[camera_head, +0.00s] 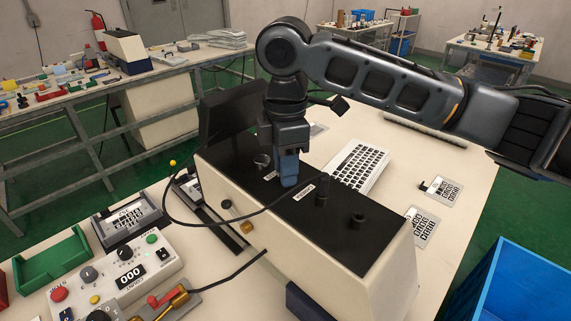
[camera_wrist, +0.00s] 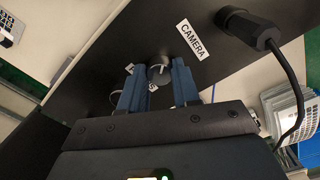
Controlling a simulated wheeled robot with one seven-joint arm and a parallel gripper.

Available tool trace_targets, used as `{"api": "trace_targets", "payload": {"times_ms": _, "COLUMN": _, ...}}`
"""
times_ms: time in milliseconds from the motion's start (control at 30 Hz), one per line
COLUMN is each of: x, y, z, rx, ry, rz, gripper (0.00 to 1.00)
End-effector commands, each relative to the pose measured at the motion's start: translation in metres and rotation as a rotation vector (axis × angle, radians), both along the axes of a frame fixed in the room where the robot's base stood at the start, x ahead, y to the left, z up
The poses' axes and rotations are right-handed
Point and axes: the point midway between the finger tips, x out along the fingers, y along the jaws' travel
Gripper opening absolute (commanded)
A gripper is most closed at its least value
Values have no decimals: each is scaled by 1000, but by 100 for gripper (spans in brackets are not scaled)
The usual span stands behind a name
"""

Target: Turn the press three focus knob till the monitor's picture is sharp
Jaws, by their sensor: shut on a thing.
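The press (camera_head: 350,240) is a cream box with a black top, in the middle of the head view. My gripper (camera_head: 289,180) points down onto this top. In the wrist view my gripper's blue fingers (camera_wrist: 158,78) are shut on a small round grey knob (camera_wrist: 160,72) with a pale line on its face. A label beside the knob is partly hidden by a finger; its visible letters fit FOCUS. A dark upright panel (camera_head: 228,115) stands behind the box, perhaps the monitor; no picture on it shows from here.
A label reading CAMERA (camera_wrist: 195,39) sits beside a black plug (camera_wrist: 248,27) with a cable. The cable (camera_head: 215,222) loops over the box's front. A keyboard (camera_head: 357,166) lies behind it. A control box (camera_head: 118,275) stands front left, a blue bin (camera_head: 515,285) front right.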

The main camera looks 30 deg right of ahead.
Motion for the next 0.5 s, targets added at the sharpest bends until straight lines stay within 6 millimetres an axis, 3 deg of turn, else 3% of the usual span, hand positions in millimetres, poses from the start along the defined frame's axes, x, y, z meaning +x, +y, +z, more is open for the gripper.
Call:
{"api": "trace_targets", "payload": {"times_ms": 267, "x": 0, "y": 0, "z": 1, "rx": 1, "ry": 2, "rz": -71, "gripper": 1}}
{"api": "trace_targets", "payload": {"times_ms": 500, "x": -1, "y": 1, "z": 0, "rx": 2, "ry": 3, "rz": -240, "gripper": 1}}
